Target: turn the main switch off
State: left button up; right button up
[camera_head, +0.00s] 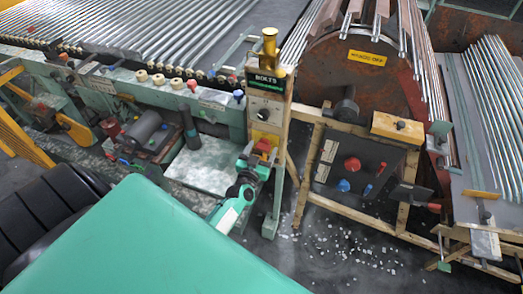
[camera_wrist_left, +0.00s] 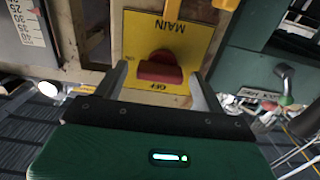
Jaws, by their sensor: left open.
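The main switch is a red knob (camera_wrist_left: 160,68) on a yellow plate (camera_wrist_left: 202,45) lettered MAIN and OFF, seen upside down in the left wrist view. Its bar lies roughly crosswise in that view; I cannot tell surely which mark it points to. My left gripper (camera_wrist_left: 157,84) is open, with one finger on each side of the red knob. I cannot tell whether either finger touches it. In the head view my left gripper (camera_head: 252,164) is at the post under the BOLTS sign, where a small red part shows. My right gripper is not in view.
A dark panel (camera_head: 350,168) with red and blue knobs stands on a wooden frame right of my left gripper. A workbench (camera_head: 205,163) with a motor is at left. Pale debris litters the floor.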

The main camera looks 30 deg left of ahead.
pick_arm(q)
jog(key=c, duration=0.9)
jog(key=shift+c, duration=0.4)
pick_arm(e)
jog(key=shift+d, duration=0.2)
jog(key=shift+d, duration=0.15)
pick_arm(q)
jog(key=n, duration=0.4)
jog(key=n+b, duration=0.1)
jog(key=n, duration=0.4)
jog(key=shift+a, duration=0.15)
jog(key=n+b, duration=0.1)
jog(key=n, duration=0.3)
jog(key=shift+s+a+n, duration=0.1)
jog(key=shift+n, duration=0.2)
jog(key=shift+n+b, duration=0.6)
jog(key=shift+n, duration=1.5)
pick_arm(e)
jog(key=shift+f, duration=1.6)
